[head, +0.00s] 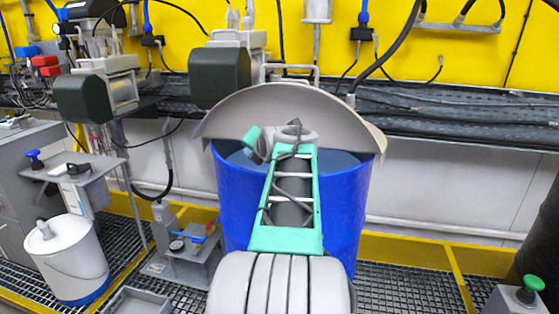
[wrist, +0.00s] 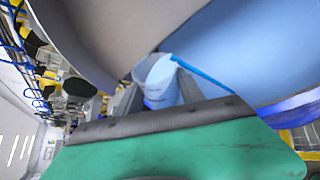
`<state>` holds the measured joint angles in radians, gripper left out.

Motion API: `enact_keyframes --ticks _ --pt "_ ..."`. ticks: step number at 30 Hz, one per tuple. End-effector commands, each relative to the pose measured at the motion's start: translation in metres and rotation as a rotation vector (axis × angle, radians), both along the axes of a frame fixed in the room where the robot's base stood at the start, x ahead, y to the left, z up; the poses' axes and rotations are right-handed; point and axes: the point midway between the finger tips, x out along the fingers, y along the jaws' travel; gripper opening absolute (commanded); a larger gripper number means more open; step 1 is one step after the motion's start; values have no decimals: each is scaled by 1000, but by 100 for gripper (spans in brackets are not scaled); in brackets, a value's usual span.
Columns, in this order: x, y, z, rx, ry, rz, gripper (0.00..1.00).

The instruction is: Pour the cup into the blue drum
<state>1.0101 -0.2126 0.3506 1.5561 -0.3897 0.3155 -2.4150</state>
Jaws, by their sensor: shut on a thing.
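The blue drum (head: 345,215) stands upright in the middle of the head view, open at the near side, with pale blue showing inside. A grey curved lid (head: 320,103) rises behind its opening. My arm reaches over the near rim, and its end hides the cup and fingers in the head view. In the wrist view my gripper (wrist: 159,82) is shut on a small whitish cup (wrist: 156,72) with blue low on its side. A thin blue strip runs right from near its top; I cannot tell what it is. The drum's pale blue inside (wrist: 245,45) fills the right side.
A white bucket (head: 70,260) stands at the lower left beside a grey pump unit (head: 185,255). Dark green motors (head: 220,78) hang behind the drum. A yellow rail (head: 440,255) and grating floor lie to the right. A green button box (head: 525,292) stands at the lower right.

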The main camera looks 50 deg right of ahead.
Motion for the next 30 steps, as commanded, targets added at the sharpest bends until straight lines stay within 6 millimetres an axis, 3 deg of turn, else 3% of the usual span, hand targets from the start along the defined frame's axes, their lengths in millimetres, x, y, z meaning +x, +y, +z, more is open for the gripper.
enact_keyframes --ticks 30 --pt "-1 -2 -2 84 -73 1 2"
